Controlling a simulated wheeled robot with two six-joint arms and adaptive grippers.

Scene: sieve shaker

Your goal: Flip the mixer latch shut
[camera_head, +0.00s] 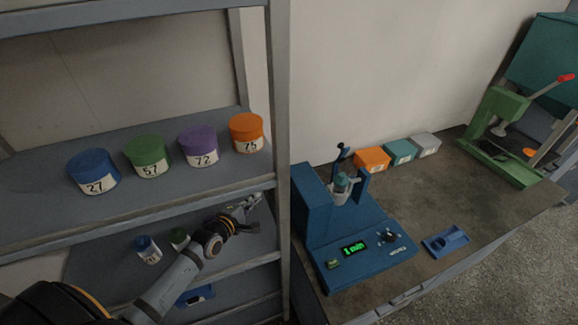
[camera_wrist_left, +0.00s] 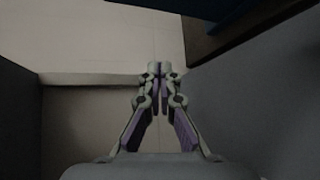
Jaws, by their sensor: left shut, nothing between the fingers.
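The blue mixer (camera_head: 350,230) stands on the dark bench, with a lit green display and a knob on its sloped front. A small pale cup (camera_head: 341,192) sits in its recess. The latch, a dark upright lever (camera_head: 341,158), rises above the cup and stands up at a tilt. My left gripper (camera_head: 250,203) is in front of the shelf rack, to the left of the mixer and apart from it. In the left wrist view its fingers (camera_wrist_left: 160,72) are together with nothing between them. My right gripper is not in view.
The grey rack post (camera_head: 281,150) stands between my left arm and the mixer. Numbered jars, one being orange (camera_head: 246,133), stand on the shelf. Orange, teal and grey boxes (camera_head: 399,152) sit behind the mixer. A blue tray (camera_head: 446,241) and a green press (camera_head: 511,135) are to the right.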

